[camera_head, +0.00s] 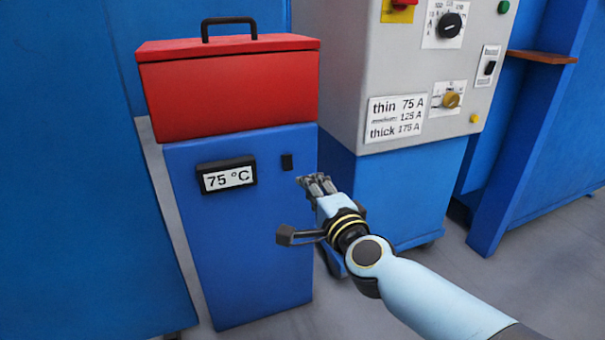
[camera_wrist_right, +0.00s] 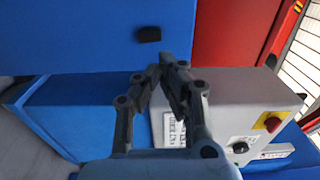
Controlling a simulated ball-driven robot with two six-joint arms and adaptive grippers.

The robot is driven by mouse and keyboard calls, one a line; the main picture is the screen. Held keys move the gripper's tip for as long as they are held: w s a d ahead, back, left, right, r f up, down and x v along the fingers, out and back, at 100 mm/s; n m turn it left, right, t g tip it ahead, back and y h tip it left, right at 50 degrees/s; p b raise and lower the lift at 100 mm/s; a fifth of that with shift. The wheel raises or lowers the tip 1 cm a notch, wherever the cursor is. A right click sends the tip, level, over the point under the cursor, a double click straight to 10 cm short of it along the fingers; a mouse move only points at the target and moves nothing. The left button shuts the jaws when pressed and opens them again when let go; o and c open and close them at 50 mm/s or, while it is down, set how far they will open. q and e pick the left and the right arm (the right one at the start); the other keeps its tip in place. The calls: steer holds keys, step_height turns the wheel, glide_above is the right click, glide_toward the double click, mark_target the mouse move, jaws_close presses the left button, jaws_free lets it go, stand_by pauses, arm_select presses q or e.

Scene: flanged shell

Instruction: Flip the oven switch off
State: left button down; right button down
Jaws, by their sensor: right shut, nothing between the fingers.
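The oven is a blue cabinet (camera_head: 245,265) with a red lid (camera_head: 230,95) and a black handle on top. Its display (camera_head: 226,175) reads 75 °C. The small black oven switch (camera_head: 287,162) sits on the front, right of the display; it also shows in the right wrist view (camera_wrist_right: 148,34). I cannot tell its on or off position. My right gripper (camera_head: 306,179) is shut and empty, just below and right of the switch, apart from it. In the right wrist view its fingertips (camera_wrist_right: 168,60) meet near the switch. My left gripper is not in view.
A grey welding machine (camera_head: 345,60) on a blue base stands right of the oven, with knobs and a label (camera_head: 396,118) of amp settings. Blue panels (camera_head: 70,170) rise at the left, and a blue post (camera_head: 520,140) at the right. Grey floor shows between.

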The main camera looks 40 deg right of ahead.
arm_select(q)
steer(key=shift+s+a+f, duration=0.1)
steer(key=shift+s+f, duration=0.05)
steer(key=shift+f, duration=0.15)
arm_select(e)
steer(key=shift+r+v, duration=0.2)
steer(key=shift+v, duration=0.95)
